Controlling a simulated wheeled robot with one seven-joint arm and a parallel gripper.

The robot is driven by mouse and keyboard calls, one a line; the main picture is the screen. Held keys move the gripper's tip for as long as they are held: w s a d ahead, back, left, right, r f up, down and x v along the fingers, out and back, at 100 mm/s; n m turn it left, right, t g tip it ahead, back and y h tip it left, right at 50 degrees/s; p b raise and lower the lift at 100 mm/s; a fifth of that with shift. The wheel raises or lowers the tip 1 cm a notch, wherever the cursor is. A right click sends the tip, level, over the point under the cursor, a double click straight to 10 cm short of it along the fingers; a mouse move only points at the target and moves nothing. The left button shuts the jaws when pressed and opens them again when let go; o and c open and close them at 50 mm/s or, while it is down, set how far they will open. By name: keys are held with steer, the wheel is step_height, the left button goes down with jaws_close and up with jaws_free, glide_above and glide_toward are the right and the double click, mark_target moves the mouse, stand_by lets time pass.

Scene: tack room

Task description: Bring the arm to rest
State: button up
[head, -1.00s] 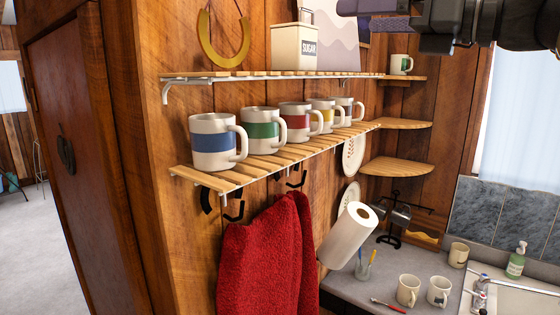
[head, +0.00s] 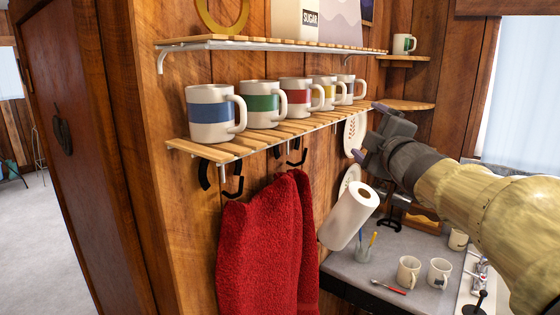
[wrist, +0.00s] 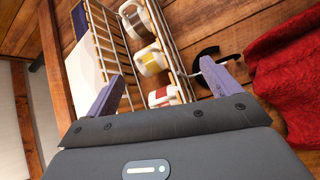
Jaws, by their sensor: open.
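My gripper (head: 368,131) is to the right of the lower wall shelf, near its far end and in front of a white plate on the wall. Its jaws are open, with nothing between them in the head view. In the wrist view, the two purple fingers (wrist: 170,77) stand wide apart. Beyond them, the slatted shelf (wrist: 172,38) shows turned on its side, with a yellow-banded mug (wrist: 149,58) and a red-banded mug (wrist: 163,96). My arm reaches in from the right edge of the head view.
The lower shelf (head: 215,151) bears several banded mugs, the blue one (head: 208,116) nearest. A red towel (head: 265,245) hangs below on black hooks. A paper towel roll (head: 348,216) hangs over the grey counter (head: 350,268), where cream mugs (head: 408,270) stand. Open floor is at left.

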steer(key=s+f+m+g+h+b, duration=0.1)
steer(key=s+f+m+g+h, duration=0.25)
steer(key=f, duration=0.95)
steer(key=s+f+m+g, duration=0.2)
steer(key=f+m+g, duration=0.35)
steer(key=f, duration=0.75)
steer(key=s+a+f+m+g, duration=0.1)
steer(key=s+f+m+g, duration=0.2)
steer(key=s+f, duration=0.6)
steer(key=s+a+f+m+g+b, duration=0.1)
steer(key=s+f+m+g, duration=0.3)
steer(key=s+f, duration=0.5)
steer(key=shift+s+a, duration=0.35)
steer(key=shift+a, duration=0.4)
steer(key=shift+y, duration=0.25)
